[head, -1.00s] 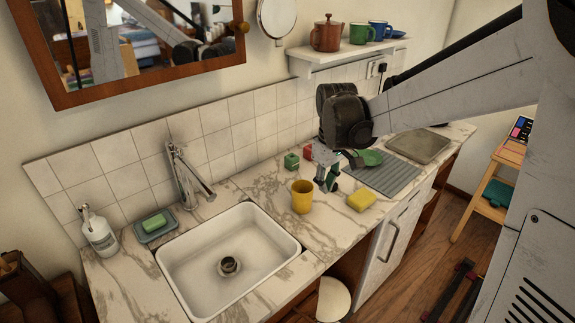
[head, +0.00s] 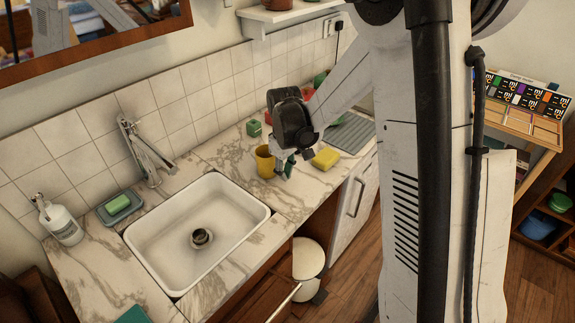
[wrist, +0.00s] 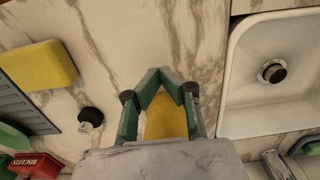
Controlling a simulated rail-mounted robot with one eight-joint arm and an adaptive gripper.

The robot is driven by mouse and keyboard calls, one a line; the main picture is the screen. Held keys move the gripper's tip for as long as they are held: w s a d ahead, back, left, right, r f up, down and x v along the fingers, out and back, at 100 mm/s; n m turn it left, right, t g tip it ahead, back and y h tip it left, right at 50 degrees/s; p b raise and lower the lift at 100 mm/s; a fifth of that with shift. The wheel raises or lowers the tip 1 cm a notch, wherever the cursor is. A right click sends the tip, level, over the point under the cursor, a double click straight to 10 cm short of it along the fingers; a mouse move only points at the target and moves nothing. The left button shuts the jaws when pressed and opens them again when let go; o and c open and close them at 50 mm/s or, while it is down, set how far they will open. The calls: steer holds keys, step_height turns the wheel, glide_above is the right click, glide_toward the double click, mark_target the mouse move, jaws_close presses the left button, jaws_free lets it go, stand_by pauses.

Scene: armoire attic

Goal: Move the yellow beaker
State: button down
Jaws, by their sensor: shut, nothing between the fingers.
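The yellow beaker (head: 264,162) stands upright on the marble counter, just right of the sink. My gripper (head: 286,170) is low over the counter, close to the right side of the beaker in the head view. In the wrist view my gripper (wrist: 160,74) has its green-padded fingers drawn together at the tips. The yellow of the beaker (wrist: 166,118) shows through the space framed by the fingers, partly hidden by the gripper body. I cannot tell whether the fingers touch it.
A yellow sponge (head: 325,158) lies right of the gripper, near a grey drying mat (head: 350,133). A green block (head: 254,128) stands behind the beaker. The sink (head: 190,255) is to the left. A small dark round item (wrist: 91,117) is near the fingers.

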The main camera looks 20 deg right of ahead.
mark_target(267, 163)
steer(key=shift+w+a+r, duration=0.1)
steer(key=shift+w+a, duration=0.3)
steer(key=shift+w, duration=0.25)
steer(key=shift+w+a, duration=0.4)
steer(key=shift+w, duration=0.25)
